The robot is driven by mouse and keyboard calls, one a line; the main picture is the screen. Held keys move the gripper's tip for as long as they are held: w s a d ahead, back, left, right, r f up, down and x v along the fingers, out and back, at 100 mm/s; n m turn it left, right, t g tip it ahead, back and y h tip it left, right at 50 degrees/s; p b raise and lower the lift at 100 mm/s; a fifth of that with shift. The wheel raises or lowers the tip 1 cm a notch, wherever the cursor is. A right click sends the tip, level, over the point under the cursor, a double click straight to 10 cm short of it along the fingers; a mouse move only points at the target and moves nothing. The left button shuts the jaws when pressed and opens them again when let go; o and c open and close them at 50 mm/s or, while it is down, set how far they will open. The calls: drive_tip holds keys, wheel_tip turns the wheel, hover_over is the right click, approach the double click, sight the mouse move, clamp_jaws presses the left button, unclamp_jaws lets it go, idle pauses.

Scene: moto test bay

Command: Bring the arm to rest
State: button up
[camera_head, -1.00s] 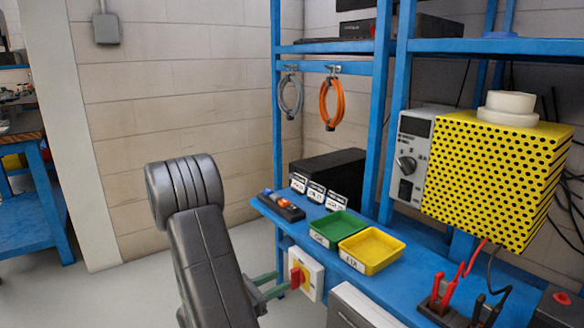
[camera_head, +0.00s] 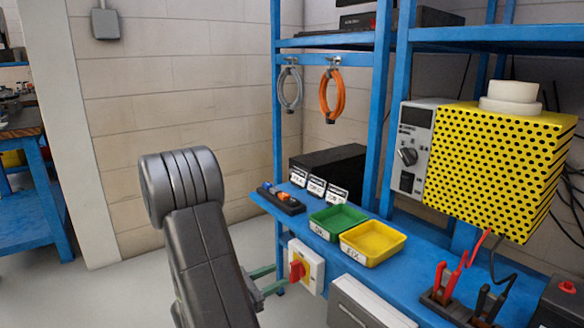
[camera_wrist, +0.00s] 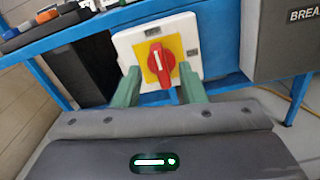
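My arm (camera_head: 205,255) rises from the bottom of the head view, its rounded grey joint on top. My gripper (camera_wrist: 160,80) has two green fingers that stand apart with nothing held between them. In the head view the fingers (camera_head: 270,279) point at the switch box, just left of it. The red rotary handle (camera_wrist: 159,64) on its yellow plate (camera_wrist: 174,46) shows between the fingers in the wrist view, beyond their tips. It stands close to upright, slightly tilted. I cannot tell whether any finger touches the box.
A grey breaker box (camera_wrist: 280,45) is right of the switch. Orange cable (camera_head: 325,95) hangs above. Floor at left is open.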

drive_tip(key=p+v, duration=0.1)
drive_tip(key=v, duration=0.7)
drive_tip(key=shift+s+a, duration=0.2)
drive_tip(key=shift+a, duration=0.05)
